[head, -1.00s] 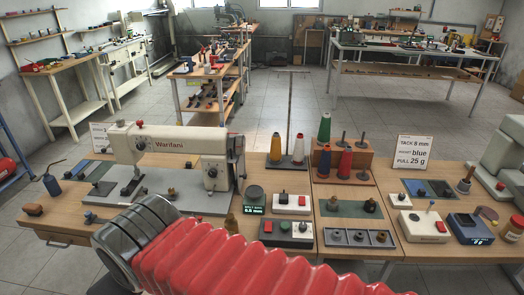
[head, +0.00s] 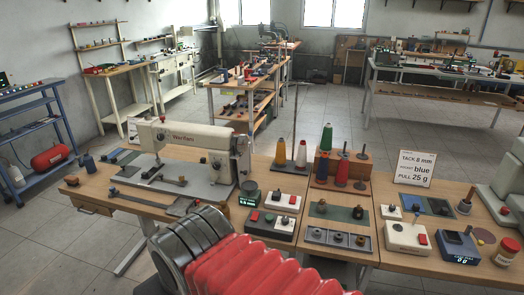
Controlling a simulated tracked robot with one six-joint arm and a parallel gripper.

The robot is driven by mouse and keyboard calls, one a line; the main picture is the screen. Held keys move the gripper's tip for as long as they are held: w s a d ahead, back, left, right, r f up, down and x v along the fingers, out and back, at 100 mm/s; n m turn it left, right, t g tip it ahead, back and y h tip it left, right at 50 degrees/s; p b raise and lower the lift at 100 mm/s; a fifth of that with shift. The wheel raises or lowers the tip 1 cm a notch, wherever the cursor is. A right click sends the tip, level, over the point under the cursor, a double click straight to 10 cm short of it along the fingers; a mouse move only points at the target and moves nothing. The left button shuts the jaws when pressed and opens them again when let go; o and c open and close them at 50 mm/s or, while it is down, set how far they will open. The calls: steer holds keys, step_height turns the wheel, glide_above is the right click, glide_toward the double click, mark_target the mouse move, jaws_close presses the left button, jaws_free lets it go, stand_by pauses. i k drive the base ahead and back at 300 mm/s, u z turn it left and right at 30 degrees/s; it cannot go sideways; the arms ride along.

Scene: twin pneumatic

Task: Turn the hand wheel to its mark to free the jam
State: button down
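A cream sewing machine (head: 185,137) stands on its grey bed at the left of the near wooden bench. Its hand wheel (head: 243,144) shows small and edge-on at the right end of the machine, dark against the cream head. I cannot make out its mark or any jammed material from here. My arm, with red bellows and a grey ribbed section, fills the bottom middle, in front of the bench. My gripper's fingers do not show, and nothing is seen touching the wheel.
Thread cones (head: 280,152) stand right of the machine. In front are a dark dial unit (head: 249,193), a switch box (head: 271,221) and a grey tray (head: 338,238). A sign card (head: 415,168) stands farther right. A blue rack (head: 60,112) is at far left, with open floor between.

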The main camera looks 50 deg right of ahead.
mark_target(242, 143)
steer(key=k, duration=0.65)
steer(key=z, duration=1.15)
steer(key=i, duration=1)
steer(key=u, duration=0.8)
